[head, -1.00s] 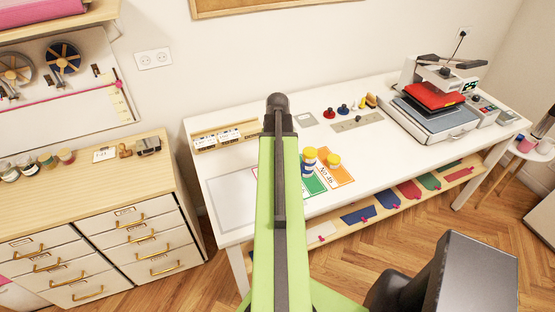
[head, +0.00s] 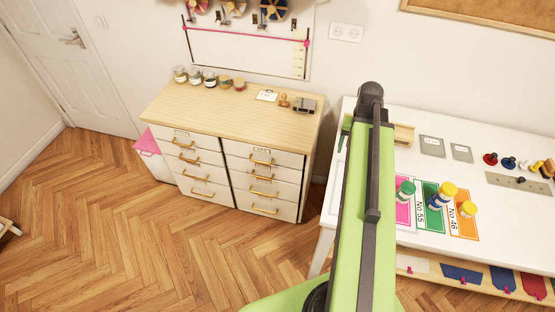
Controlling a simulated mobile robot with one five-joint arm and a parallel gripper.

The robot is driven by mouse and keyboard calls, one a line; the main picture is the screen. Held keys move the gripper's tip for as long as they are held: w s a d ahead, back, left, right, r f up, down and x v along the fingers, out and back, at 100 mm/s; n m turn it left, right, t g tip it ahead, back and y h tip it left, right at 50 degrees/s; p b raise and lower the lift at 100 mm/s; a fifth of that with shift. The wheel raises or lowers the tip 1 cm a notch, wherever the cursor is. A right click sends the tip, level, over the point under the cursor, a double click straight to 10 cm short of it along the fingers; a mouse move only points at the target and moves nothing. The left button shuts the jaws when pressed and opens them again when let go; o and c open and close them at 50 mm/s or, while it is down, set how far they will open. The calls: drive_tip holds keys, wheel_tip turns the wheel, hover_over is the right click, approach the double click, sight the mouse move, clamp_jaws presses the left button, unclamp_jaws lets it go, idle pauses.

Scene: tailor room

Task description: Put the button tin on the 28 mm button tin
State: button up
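Several small round jars or tins (head: 209,79) stand in a row at the back left of the wooden top of the drawer cabinet (head: 235,110). Their labels are too small to read, so I cannot tell which of them, if any, is the button tin or the 28 mm button tin. My green arm rises through the right half of the view, in front of the white table's left end, and hides part of it. My gripper is not in view.
A card (head: 267,95), a wooden stamp (head: 284,101) and a grey block (head: 305,105) lie at the cabinet top's back right. Its front strip is clear. The white table (head: 440,150) holds coloured cards and bottles (head: 441,194). A pink-lidded bin (head: 148,155) stands left of the cabinet; open floor lies in front.

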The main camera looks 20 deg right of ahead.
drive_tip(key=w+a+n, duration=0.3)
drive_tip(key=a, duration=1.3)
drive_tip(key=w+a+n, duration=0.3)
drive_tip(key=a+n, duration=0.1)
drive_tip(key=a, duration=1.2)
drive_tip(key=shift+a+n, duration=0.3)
